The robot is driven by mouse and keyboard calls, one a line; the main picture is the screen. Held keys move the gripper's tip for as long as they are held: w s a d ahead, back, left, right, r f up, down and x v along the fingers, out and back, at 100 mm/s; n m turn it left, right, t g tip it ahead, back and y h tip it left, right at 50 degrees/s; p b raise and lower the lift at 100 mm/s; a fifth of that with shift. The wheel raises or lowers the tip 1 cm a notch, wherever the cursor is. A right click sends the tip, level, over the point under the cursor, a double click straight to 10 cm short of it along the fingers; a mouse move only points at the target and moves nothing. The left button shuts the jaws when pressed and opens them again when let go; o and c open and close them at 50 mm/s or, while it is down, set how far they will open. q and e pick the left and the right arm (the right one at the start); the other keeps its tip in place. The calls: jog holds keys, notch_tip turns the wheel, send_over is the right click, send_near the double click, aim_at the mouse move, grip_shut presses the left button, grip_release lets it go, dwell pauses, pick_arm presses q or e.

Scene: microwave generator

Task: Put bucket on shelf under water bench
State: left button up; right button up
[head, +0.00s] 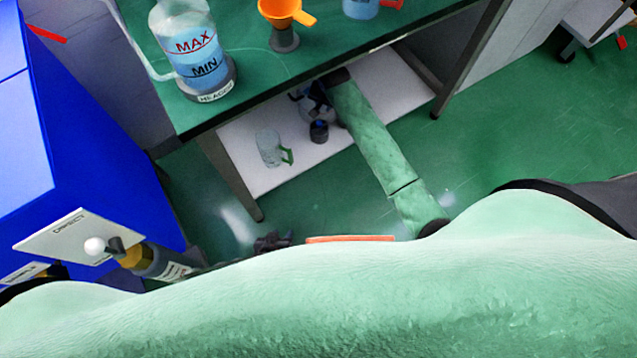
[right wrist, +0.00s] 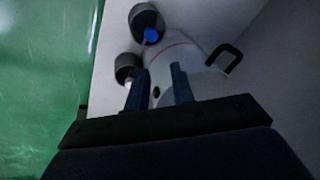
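The white shelf (head: 372,86) sits under the green-topped bench (head: 270,75). A white vessel with a thin red line and a black handle (right wrist: 190,62) lies on the shelf in the right wrist view; I take it for the bucket. In the head view it is mostly hidden by my right arm. My right gripper (right wrist: 159,86) is at the vessel, its two fingers apart with the white surface showing between them. I see no clear grip.
A clear jug with a green handle (head: 270,148) and a dark cup (head: 319,131) stand on the shelf. A MAX/MIN water vessel (head: 192,52) and an orange funnel (head: 283,12) stand on the bench. A blue cabinet (head: 95,150) is at left. Bench legs (head: 232,175) flank the shelf.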

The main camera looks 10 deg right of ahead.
jog(key=s+a+n+t+y, duration=0.1)
jog(key=s+a+n, duration=0.15)
jog(key=s, duration=0.25)
jog(key=s+a+n+t+y, duration=0.1)
jog(key=s+a+t, duration=0.15)
jog(key=s, duration=0.25)
pick_arm(q)
jog(key=shift+w+r, duration=0.1)
jog(key=shift+w, duration=0.05)
pick_arm(e)
jog(key=s+a+f+n, duration=0.1)
jog(key=s+f, duration=0.3)
jog(key=s, duration=0.4)
jog(key=s+a+f+n, duration=0.2)
jog(key=s+f, duration=0.3)
jog(key=s, duration=0.4)
jog(key=s+a+f+n+y, duration=0.1)
jog(key=s+f, duration=0.3)
jog(key=s, duration=0.5)
jog(key=shift+s+a+f+n, duration=0.15)
jog(key=shift+a+f+n, duration=0.15)
jog(key=shift+a+n, duration=0.05)
jog(key=shift+t, duration=0.25)
